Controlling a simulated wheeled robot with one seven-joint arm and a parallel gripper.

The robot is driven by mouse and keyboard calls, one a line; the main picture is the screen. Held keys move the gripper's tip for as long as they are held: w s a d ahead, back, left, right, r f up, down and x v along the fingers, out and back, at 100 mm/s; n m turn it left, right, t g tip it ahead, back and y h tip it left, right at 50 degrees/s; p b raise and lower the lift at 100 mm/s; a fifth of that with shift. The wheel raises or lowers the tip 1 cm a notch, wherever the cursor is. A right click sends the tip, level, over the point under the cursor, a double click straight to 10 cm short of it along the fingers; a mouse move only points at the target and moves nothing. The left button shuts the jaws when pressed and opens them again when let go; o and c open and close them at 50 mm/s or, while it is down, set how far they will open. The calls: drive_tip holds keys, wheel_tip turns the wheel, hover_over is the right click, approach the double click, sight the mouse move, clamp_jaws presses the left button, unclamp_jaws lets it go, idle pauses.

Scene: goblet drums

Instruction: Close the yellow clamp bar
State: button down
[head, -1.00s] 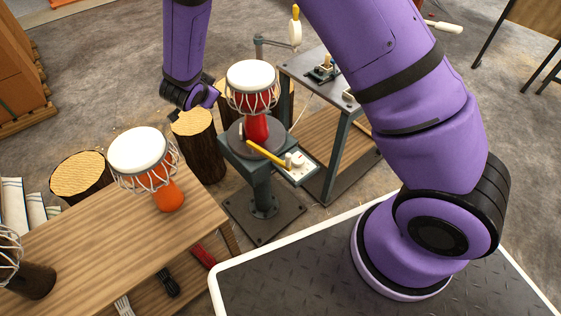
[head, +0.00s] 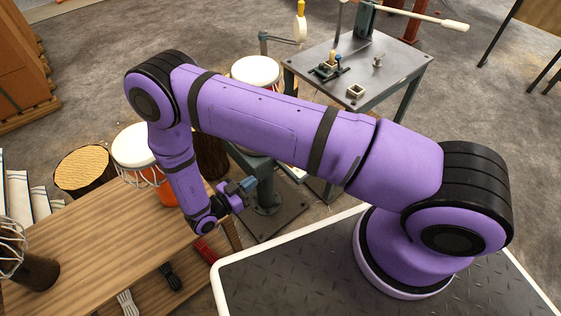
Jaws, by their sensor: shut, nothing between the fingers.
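Part of the stand's grey-blue column (head: 267,190) shows below my arm. My gripper (head: 246,186) is shut and empty. It appears in front of the stand's lower part, near the right end of the wooden bench; its exact distance from the stand cannot be told.
A grey metal table (head: 400,68) with small fittings and a lever stands behind right. A log stump (head: 84,172) is at left. Open floor (head: 130,40) lies at the back.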

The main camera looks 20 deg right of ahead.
drive_tip(key=x, duration=1.4)
drive_tip(key=shift+d, duration=0.15)
